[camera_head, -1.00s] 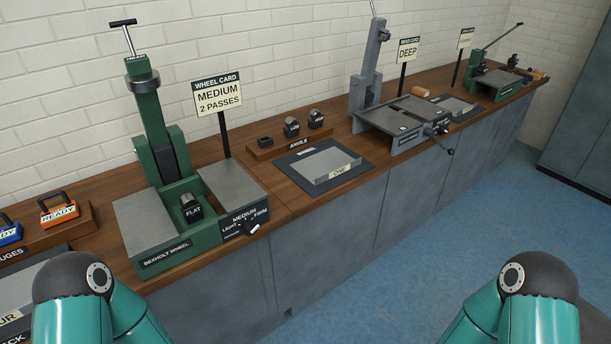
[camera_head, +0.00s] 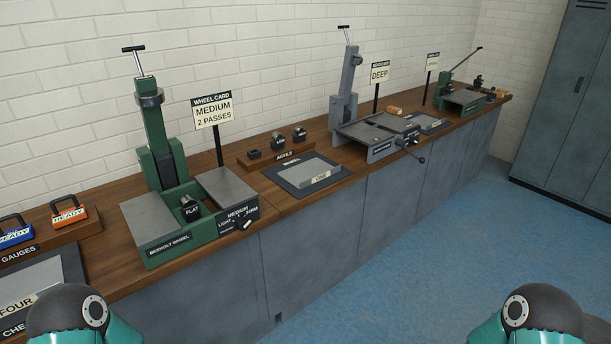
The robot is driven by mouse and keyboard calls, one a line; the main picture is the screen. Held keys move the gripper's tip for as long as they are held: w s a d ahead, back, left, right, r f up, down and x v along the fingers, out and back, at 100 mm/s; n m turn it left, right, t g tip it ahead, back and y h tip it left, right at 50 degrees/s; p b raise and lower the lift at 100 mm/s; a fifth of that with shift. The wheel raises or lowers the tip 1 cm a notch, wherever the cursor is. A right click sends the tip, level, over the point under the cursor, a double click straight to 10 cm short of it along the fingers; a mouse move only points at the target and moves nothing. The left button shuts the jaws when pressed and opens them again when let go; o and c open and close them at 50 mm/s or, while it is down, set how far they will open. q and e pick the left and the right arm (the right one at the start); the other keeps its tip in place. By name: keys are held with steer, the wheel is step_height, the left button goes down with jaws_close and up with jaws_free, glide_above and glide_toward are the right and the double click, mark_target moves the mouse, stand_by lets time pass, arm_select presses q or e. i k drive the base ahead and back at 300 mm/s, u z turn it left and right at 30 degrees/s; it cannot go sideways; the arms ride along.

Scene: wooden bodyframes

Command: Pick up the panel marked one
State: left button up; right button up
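The panel marked one (camera_head: 304,168) is a flat grey sheet with a small pale label on its front edge. It lies on a dark mat (camera_head: 273,175) on the wooden bench, right of the green wheel machine. The label is small, but it reads as ONE. Only rounded teal and dark joints of my two arms show at the bottom left and bottom right corners. Neither of my grippers is in view, and nothing of mine is near the panel.
The green wheel machine (camera_head: 160,225) stands left of the mat, with a wheel card sign (camera_head: 212,110) behind. An anvil rack (camera_head: 262,160) is behind the panel. A grey machine (camera_head: 378,132) stands to the right. Blue floor (camera_head: 400,270) is open before the bench.

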mark_target(300, 176)
steer(key=z, duration=0.2)
steer(key=i, duration=1.05)
steer(key=u, duration=1.85)
steer(key=i, duration=0.15)
steer(key=u, duration=1.55)
steer(key=k, duration=0.95)
steer(key=u, duration=0.05)
